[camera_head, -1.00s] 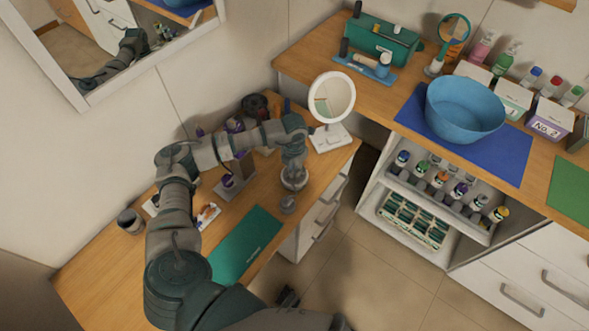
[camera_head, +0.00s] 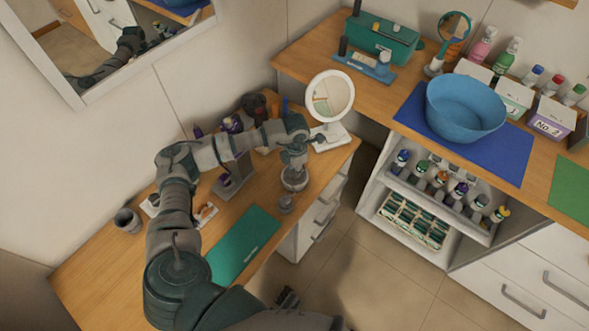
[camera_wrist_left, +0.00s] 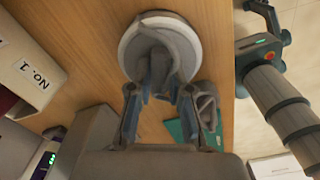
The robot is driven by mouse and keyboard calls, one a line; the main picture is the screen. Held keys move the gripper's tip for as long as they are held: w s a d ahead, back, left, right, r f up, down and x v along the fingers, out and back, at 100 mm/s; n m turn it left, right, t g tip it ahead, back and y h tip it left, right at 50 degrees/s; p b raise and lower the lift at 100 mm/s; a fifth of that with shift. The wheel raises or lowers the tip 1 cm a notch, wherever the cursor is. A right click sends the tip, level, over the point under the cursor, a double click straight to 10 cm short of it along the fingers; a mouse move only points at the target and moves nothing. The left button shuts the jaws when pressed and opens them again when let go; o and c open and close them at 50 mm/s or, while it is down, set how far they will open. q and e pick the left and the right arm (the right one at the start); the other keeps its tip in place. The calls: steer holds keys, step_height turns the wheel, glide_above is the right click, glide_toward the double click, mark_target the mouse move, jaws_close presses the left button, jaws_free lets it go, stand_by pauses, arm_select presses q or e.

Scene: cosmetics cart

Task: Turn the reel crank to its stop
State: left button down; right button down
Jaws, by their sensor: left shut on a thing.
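The reel (camera_head: 294,181) is a round, pale grey piece on the wooden desk near its right edge. In the left wrist view its round white-and-grey body (camera_wrist_left: 136,50) fills the top middle, with a raised grey part on it. My left gripper (camera_head: 296,163) comes down over it from above. In the left wrist view its two fingers (camera_wrist_left: 165,92) are at the near side of the grey part, shut on what I take to be the crank. The fingers and the grey part hide the exact contact.
A round white mirror (camera_head: 331,97) stands close behind my left gripper. A small grey round piece (camera_head: 286,203) sits just in front of the reel. A green mat (camera_head: 244,245) lies at the desk's front. A white box marked No. 1 (camera_wrist_left: 28,72) shows in the left wrist view.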

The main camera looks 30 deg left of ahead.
arm_select(q)
steer(key=shift+w+d+r+m, duration=0.1)
steer(key=shift+d+m, duration=0.4)
steer(key=shift+m, duration=0.4)
steer(key=shift+d+r+m+b, duration=0.1)
steer(key=shift+m+b, duration=0.25)
steer(key=shift+m, duration=0.55)
steer(key=shift+a, duration=0.55)
steer(key=shift+d, duration=0.4)
arm_select(e)
steer(key=shift+w+d+r, duration=0.2)
steer(key=shift+d+r, duration=0.05)
steer(key=shift+r, duration=0.3)
steer(key=shift+w+d+r, duration=0.15)
steer(key=shift+d+r, duration=0.1)
steer(key=shift+r, duration=0.25)
arm_select(q)
steer(key=shift+a, duration=0.3)
arm_select(e)
steer(key=shift+a, duration=0.15)
arm_select(q)
steer(key=c, duration=1.1)
jaws_free()
steer(key=shift+d, duration=0.2)
